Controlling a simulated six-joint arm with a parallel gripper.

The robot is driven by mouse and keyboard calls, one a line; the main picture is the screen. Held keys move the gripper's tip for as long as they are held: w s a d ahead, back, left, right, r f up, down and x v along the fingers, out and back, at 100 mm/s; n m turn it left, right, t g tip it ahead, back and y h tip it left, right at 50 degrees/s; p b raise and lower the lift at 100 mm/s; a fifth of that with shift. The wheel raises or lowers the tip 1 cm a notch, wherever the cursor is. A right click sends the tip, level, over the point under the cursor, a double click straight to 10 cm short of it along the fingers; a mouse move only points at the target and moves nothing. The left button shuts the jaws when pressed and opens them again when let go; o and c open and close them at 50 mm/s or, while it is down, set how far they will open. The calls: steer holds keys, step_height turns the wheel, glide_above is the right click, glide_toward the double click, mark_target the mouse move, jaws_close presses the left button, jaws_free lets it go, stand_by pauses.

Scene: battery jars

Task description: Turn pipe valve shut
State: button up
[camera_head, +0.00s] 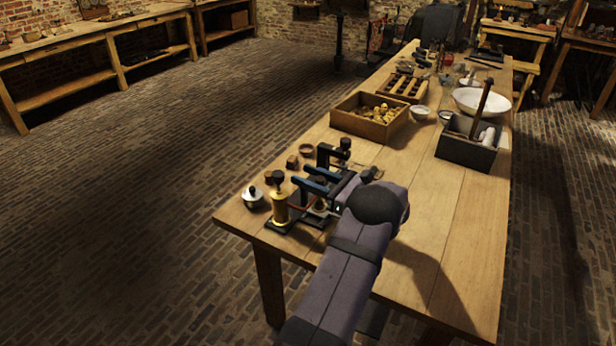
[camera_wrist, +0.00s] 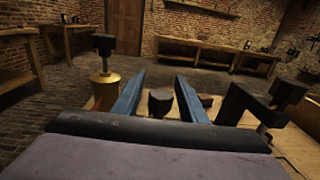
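My gripper (camera_head: 302,175) reaches over the near end of the wooden table, its two blue fingers apart. In the wrist view my gripper (camera_wrist: 160,75) is open, with a dark block (camera_wrist: 160,102) showing between the fingers; I cannot tell whether it touches them. A brass cylinder with a black knob on top (camera_head: 280,208) stands upright on a dark base just left of the fingers, and also shows in the wrist view (camera_wrist: 105,90). A black upright fitting (camera_head: 343,150) stands on the other side. I cannot tell which part is the valve handle; my arm hides some of the assembly.
A small lidded pot (camera_head: 253,200) sits near the table's left corner. A wooden box of yellowish pieces (camera_head: 350,122), a grey box with a handled tool (camera_head: 465,152) and a white bowl (camera_head: 480,100) stand farther back. The table's right side (camera_head: 465,220) is clear.

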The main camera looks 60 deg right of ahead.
jaws_close()
steer(key=n+y, duration=0.1)
steer(key=y+b, duration=0.1)
steer(key=shift+a+f+n+y+b, duration=0.1)
steer(key=shift+a+n+y+b, duration=0.1)
steer(key=shift+n+y+b, duration=0.15)
steer(key=shift+s+a+n+g+y+b, duration=0.1)
steer(key=shift+a+n+g+y+b, duration=0.1)
steer(key=shift+n+y+b, duration=0.55)
steer(key=shift+a+n+g+y+b, duration=0.15)
steer(key=shift+n+y, duration=0.25)
steer(key=shift+y, duration=0.6)
steer(key=shift+a+y, duration=0.15)
steer(key=shift+y, duration=0.15)
steer(key=shift+o, duration=0.9)
jaws_free()
